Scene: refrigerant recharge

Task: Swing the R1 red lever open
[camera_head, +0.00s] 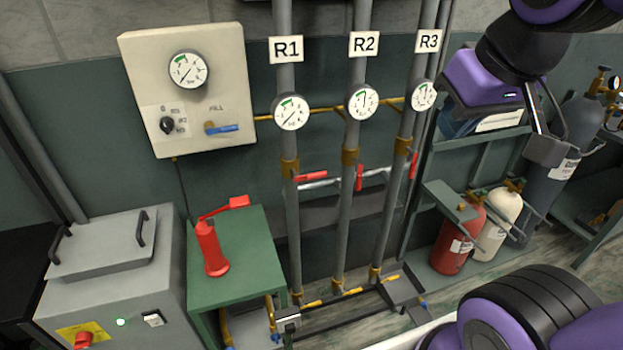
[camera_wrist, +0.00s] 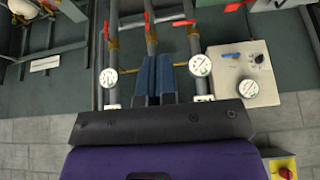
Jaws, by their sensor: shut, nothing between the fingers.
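The R1 red lever (camera_head: 311,176) lies roughly level, pointing right from the R1 pipe (camera_head: 292,215) below its gauge. In the wrist view, which is upside down, the R1 lever (camera_wrist: 184,22) shows near the top edge. The R2 red lever (camera_head: 359,178) and R3 red lever (camera_head: 413,165) stand roughly upright along their pipes. My gripper (camera_wrist: 155,58) is shut and empty, its blue fingers together. In the wrist view its tips overlap the R2 pipe, apart from the R1 lever; I cannot tell the depth. The fingers hide part of the R2 pipe and gauge.
A beige panel (camera_head: 225,95) with gauge and blue handle hangs left of R1. A red pump-like tool (camera_head: 212,248) stands on a green cabinet (camera_head: 245,290) below. A grey machine (camera_head: 110,300) is at left. Red (camera_head: 460,245) and white cylinders (camera_head: 497,222) stand at right.

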